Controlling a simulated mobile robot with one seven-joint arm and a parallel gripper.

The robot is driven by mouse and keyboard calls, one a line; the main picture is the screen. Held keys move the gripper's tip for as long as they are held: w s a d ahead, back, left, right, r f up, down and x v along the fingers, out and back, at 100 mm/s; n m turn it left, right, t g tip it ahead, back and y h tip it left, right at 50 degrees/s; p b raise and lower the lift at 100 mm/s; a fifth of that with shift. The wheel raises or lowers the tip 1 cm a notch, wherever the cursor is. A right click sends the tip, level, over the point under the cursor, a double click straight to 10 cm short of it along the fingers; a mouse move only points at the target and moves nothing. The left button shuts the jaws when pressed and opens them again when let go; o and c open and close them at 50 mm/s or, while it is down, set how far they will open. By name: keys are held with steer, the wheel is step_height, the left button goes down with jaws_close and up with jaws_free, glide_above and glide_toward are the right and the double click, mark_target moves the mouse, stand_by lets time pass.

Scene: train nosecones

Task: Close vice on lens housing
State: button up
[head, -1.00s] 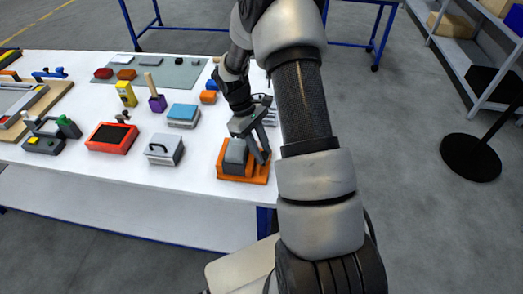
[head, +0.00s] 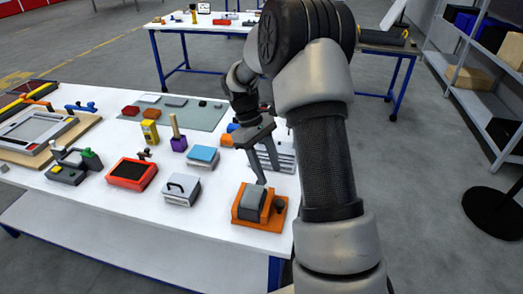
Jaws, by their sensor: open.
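The orange vice (head: 244,214) stands near the right front corner of the white table. A grey block, which looks like the lens housing (head: 253,199), sits in it. A small dark knob (head: 280,204) is on the vice's right side. Whether the jaw touches the housing is too small to tell. My gripper (head: 270,175) is open and empty, its fingers pointing down at the back of the vice. One fingertip shows close to the housing's top rear edge; I cannot tell if it touches.
A grey case with a handle (head: 181,189), a blue-topped box (head: 203,157) and a red tray (head: 132,173) stand left of the vice. A grey slatted item (head: 283,157) lies behind it, partly behind my arm. Bare white table (head: 215,215) shows left of the vice.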

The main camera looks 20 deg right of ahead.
steer(key=v, duration=0.6)
steer(key=shift+r, duration=0.2)
steer(key=shift+a, duration=0.1)
steer(key=s+a+r+m+t, duration=0.15)
steer(key=s+r, duration=0.25)
steer(key=r, duration=0.4)
steer(key=s+a+r+m+t+y, duration=0.1)
steer(key=s+a+r+m+t, duration=0.1)
steer(key=s, duration=0.7)
steer(key=s+a+r+m+t+y, duration=0.1)
steer(key=s+a+r+t, duration=0.3)
steer(key=s, duration=0.6)
steer(key=shift+r+m+t+p, duration=0.45)
steer(key=shift+r+m+t, duration=0.15)
steer(key=shift+m+t, duration=0.3)
